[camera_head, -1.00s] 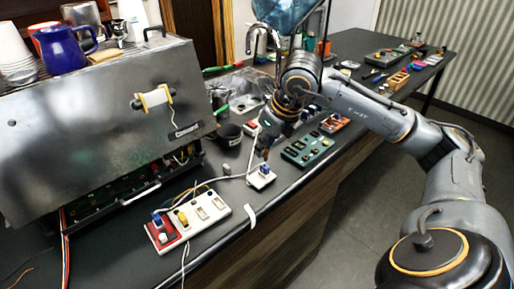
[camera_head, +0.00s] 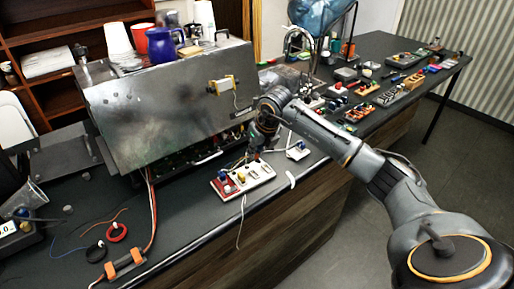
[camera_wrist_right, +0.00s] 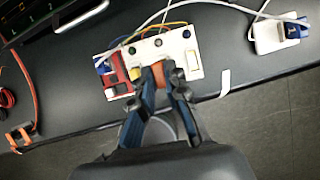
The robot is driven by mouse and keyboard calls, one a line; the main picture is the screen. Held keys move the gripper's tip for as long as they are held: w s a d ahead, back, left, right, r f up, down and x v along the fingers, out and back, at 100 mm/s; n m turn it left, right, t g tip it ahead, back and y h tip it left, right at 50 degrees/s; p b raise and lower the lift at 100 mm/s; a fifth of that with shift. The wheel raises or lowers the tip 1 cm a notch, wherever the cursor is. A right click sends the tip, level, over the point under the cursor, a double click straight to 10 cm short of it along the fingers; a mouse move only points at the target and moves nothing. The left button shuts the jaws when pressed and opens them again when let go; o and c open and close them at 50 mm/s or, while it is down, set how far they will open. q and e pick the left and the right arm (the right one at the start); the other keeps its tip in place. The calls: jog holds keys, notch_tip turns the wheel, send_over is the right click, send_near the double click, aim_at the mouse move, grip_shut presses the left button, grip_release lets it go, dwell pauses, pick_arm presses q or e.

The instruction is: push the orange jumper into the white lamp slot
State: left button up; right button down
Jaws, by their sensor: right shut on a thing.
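The orange jumper (camera_wrist_right: 160,74) is between the fingertips of my right gripper (camera_wrist_right: 163,78) in the right wrist view. My right gripper (camera_head: 255,150) is shut on it, just above the white panel (camera_head: 262,174). The panel also shows in the right wrist view (camera_wrist_right: 186,68), with a red section (camera_wrist_right: 115,78) at its left end, a yellow piece next to it and dark holes along its far side. The jumper overlaps the panel's near middle. The slot under it is hidden, and I cannot tell whether they touch. My left gripper is not in view.
A large metal brewer (camera_head: 170,100) stands behind the panel. A small white block with a blue top (camera_head: 298,150) sits to the right. Thin wires cross the panel's far side. The counter's front edge is close. An orange-ended cable connector (camera_head: 124,264) lies at front left.

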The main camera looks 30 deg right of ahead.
aim_at(257, 161)
jog(key=shift+d+f, duration=0.1)
jog(key=shift+f, duration=0.4)
jog(key=shift+f+b, duration=0.35)
jog(key=f+b, duration=0.2)
jog(key=f, duration=0.1)
jog(key=shift+a+f, duration=0.1)
jog(key=shift+a, duration=0.1)
jog(key=shift+f, duration=0.35)
jog(key=shift+r, duration=0.2)
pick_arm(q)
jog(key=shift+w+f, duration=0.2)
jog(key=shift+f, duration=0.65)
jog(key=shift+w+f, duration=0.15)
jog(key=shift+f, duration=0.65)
pick_arm(e)
jog(key=shift+f, duration=0.1)
pick_arm(q)
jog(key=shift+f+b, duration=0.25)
jog(key=shift+b, duration=0.15)
pick_arm(e)
jog(key=shift+f, duration=0.1)
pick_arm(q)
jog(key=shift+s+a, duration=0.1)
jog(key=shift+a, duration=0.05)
